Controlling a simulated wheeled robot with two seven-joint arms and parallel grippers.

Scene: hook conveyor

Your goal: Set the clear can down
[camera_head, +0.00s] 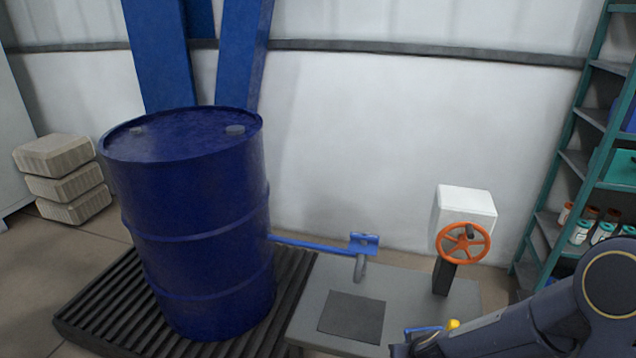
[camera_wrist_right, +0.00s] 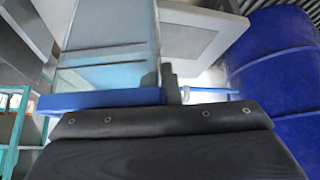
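My right gripper (camera_head: 412,344) is at the bottom edge of the head view, over the front right of a grey table (camera_head: 308,298). A blue handle-like part (camera_head: 424,329) and a yellow knob (camera_head: 453,324) show beside it. In the right wrist view a large see-through pale-blue body (camera_wrist_right: 108,45), which looks like the clear can, stands just beyond the gripper. A blue bar (camera_wrist_right: 100,100) lies against the gripper, which appears shut on it. The can's base is hidden. A dark square pad (camera_head: 352,316) lies bare on the table. My left gripper is not in view.
A blue drum (camera_head: 195,225) stands on a black slatted pallet (camera_head: 95,318) at left. A blue arm with a grey hook (camera_head: 360,267) reaches over the table. An orange handwheel (camera_head: 463,243) stands at the table's right, before a white box (camera_head: 466,202). Shelves (camera_head: 570,190) stand far right.

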